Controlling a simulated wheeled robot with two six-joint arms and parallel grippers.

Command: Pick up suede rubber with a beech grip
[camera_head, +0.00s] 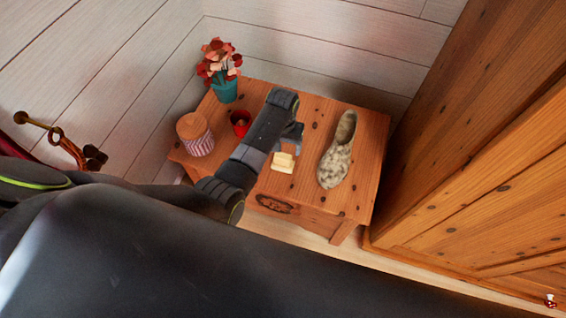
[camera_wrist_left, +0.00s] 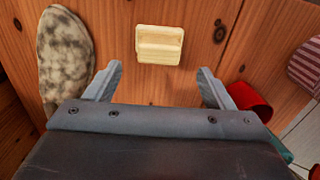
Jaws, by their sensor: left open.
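The suede rubber with a beech grip (camera_head: 283,162) is a small pale cream block with a raised grip, lying on the wooden table (camera_head: 312,203). It also shows in the left wrist view (camera_wrist_left: 159,44), at the top centre. My left gripper (camera_head: 291,140) is over the table, close to the rubber. In the left wrist view its two fingers (camera_wrist_left: 160,82) are spread wide and empty, with the rubber beyond the fingertips and roughly midway between them. My right gripper is not in view.
A mottled slipper (camera_head: 336,150) lies right of the rubber. A red cup (camera_head: 241,122), a striped jar with a wooden lid (camera_head: 195,135) and a potted red flower (camera_head: 222,72) stand left. A wooden cabinet (camera_head: 490,170) rises at right. Bare tabletop surrounds the rubber.

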